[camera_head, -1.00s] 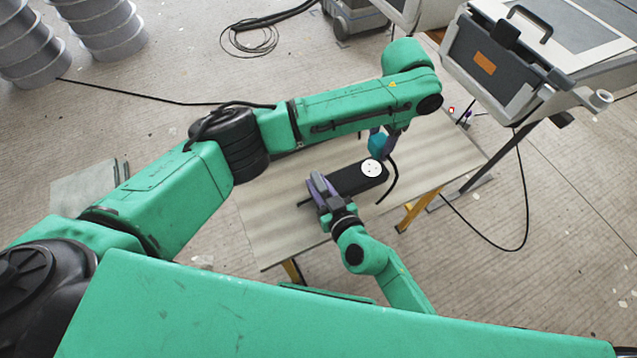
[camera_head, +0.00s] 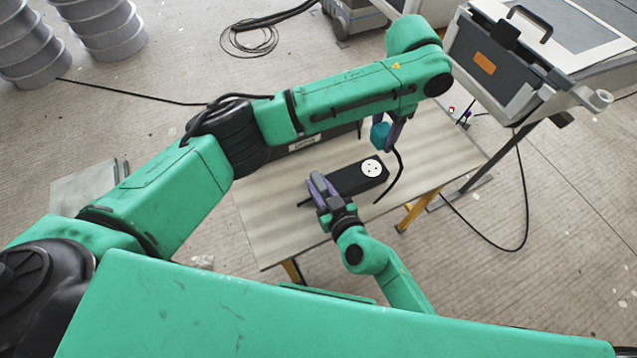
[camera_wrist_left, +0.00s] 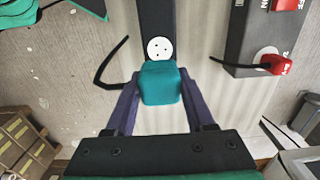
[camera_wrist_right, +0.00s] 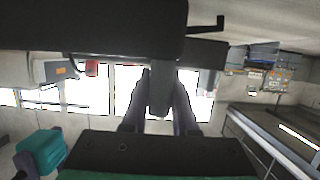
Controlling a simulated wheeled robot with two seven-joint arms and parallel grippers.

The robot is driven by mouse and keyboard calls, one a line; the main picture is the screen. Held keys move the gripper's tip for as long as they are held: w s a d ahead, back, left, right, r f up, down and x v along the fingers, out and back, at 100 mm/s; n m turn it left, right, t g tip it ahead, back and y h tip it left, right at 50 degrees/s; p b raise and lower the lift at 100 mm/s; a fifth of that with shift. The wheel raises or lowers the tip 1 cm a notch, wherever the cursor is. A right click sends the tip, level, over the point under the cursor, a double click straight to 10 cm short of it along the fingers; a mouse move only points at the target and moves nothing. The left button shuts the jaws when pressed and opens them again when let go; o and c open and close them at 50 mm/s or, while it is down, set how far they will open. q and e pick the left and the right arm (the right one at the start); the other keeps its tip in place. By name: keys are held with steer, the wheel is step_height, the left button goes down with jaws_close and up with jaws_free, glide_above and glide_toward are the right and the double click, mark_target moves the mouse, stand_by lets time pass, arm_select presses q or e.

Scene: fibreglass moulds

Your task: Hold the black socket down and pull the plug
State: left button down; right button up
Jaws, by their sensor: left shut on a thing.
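The black socket (camera_head: 350,180) is a long dark block with a round white holed face (camera_head: 372,168), lying on the board. The face is bare and also shows in the left wrist view (camera_wrist_left: 159,48). My left gripper (camera_wrist_left: 160,82) is shut on the teal plug (camera_wrist_left: 160,83). In the head view the plug (camera_head: 380,134) is held above and apart from the face, its black cord (camera_head: 396,178) hanging behind. My right gripper (camera_head: 318,186) is at the socket's near-left end. In the right wrist view its fingers flank a dark part (camera_wrist_right: 160,95); whether they press it is unclear.
A grey machine (camera_head: 500,65) stands at upper right.

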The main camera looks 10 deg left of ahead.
steer(key=o, duration=0.5)
steer(key=shift+s, duration=0.1)
steer(key=v, duration=1.2)
